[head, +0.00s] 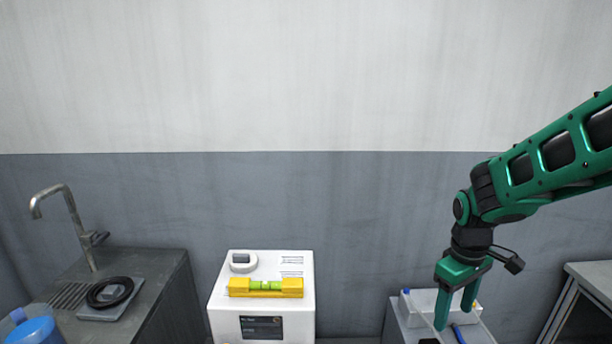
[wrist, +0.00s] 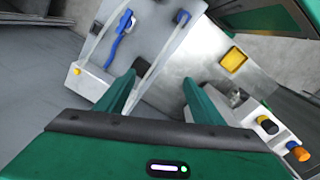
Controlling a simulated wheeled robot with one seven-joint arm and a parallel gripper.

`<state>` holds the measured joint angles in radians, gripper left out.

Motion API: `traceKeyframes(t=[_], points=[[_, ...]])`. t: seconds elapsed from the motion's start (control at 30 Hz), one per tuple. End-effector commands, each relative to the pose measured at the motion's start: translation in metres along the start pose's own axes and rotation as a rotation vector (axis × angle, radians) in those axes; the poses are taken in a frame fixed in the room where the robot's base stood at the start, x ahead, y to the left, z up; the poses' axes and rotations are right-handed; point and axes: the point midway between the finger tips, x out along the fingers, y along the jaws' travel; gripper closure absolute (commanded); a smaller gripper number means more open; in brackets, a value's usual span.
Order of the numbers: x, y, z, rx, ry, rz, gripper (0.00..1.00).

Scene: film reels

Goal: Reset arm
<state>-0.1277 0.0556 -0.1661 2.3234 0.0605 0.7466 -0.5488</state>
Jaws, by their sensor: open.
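My green gripper (head: 455,302) hangs at the right in the head view, pointing down over a low unit with a white tray (head: 424,303). Its two fingers are apart, with nothing seen between them. In the wrist view the open fingers of my gripper (wrist: 158,100) show above the tray and a metal panel. A blue item (wrist: 121,36) lies in the tray beyond the left finger; part of it shows at the lower right in the head view (head: 458,334).
A white machine (head: 225,300) with a yellow level (head: 265,287) on top stands in the middle. At left are a sink counter (head: 150,290) with a faucet (head: 75,222), a black ring (head: 110,292) and a blue container (head: 35,331). A metal frame (head: 590,285) stands at far right.

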Motion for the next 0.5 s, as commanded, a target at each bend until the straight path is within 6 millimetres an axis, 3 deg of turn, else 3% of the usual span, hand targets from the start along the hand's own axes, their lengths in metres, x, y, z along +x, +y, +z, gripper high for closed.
traceKeyframes(t=[0.03,0.23,0.5], points=[[-0.012,0.006,0.021,0.083,0.005,0.0,0.38],[-0.043,0.013,0.099,0.409,0.001,-0.014,0.38],[-0.065,-0.005,0.191,0.818,-0.002,-0.045,0.38]])
